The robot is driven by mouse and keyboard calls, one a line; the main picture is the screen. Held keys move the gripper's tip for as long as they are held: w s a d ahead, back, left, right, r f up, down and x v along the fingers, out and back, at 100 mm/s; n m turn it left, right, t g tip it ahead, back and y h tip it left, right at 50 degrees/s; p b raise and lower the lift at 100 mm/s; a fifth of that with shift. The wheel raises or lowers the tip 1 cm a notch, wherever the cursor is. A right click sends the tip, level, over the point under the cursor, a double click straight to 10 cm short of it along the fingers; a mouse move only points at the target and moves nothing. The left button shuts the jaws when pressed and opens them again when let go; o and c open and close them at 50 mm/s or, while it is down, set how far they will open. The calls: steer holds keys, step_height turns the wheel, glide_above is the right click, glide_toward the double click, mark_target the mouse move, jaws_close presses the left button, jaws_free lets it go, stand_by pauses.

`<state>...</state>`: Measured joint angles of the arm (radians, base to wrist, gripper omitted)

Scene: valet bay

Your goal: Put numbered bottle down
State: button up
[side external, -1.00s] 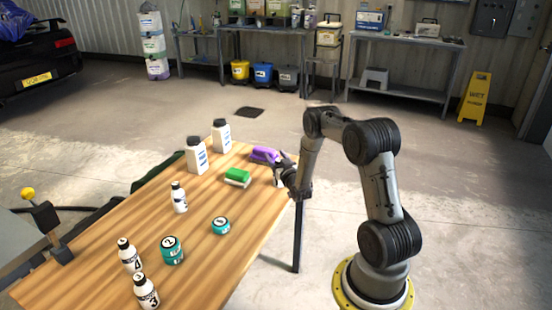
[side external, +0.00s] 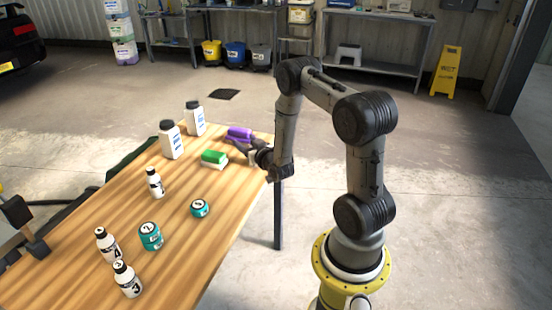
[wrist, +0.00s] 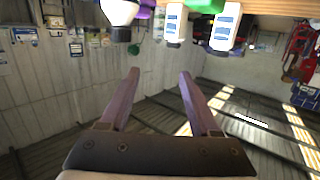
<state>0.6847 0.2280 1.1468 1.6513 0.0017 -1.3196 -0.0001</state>
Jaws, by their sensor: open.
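A white bottle with a black cap (wrist: 120,12) shows upside down at the top of the wrist view, left of centre and cut off by the edge; its number is not visible. In the side view it is a small white patch (side external: 252,157) at the table's right end, mostly hidden by my gripper (side external: 236,143). In the wrist view my gripper (wrist: 160,74) is open. Its fingers are well apart with nothing between them, and the bottle is outside them. Other numbered white bottles stand upright: one marked 4 (side external: 108,246), one marked 3 (side external: 127,280) and one farther back (side external: 155,184).
The wooden table (side external: 190,260) also holds teal tubs (side external: 150,237) (side external: 200,208), a green-topped block (side external: 214,159), a purple block (side external: 240,133) and white jugs (side external: 171,142) (side external: 195,118). The jugs and blocks are close to my gripper. Bare wood lies along the table's near right side.

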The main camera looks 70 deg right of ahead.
steer(key=w+a+r+n+y, duration=0.2)
steer(key=w+a+r+y, duration=0.25)
steer(key=a+r, duration=0.45)
steer(key=s+a+r+n+g+y, duration=0.2)
steer(key=s+a+r+y, duration=0.1)
steer(key=a+r, duration=0.6)
steer(key=s+a+n+g+y, duration=0.1)
steer(key=s+a, duration=0.3)
steer(key=s, duration=0.4)
steer(key=s+a+r+n+g+y, duration=0.1)
steer(key=s+a+g, duration=0.1)
steer(key=s+a, duration=0.3)
steer(key=s+a+n+g+y, duration=0.1)
steer(key=s+a, duration=0.4)
steer(key=s, duration=0.6)
steer(key=shift+s+a+r+n+g, duration=0.15)
steer(key=shift+s+r+n+g, duration=0.2)
steer(key=shift+g, duration=0.25)
steer(key=shift+w, duration=0.1)
steer(key=shift+o, duration=0.5)
steer(key=shift+r, duration=0.1)
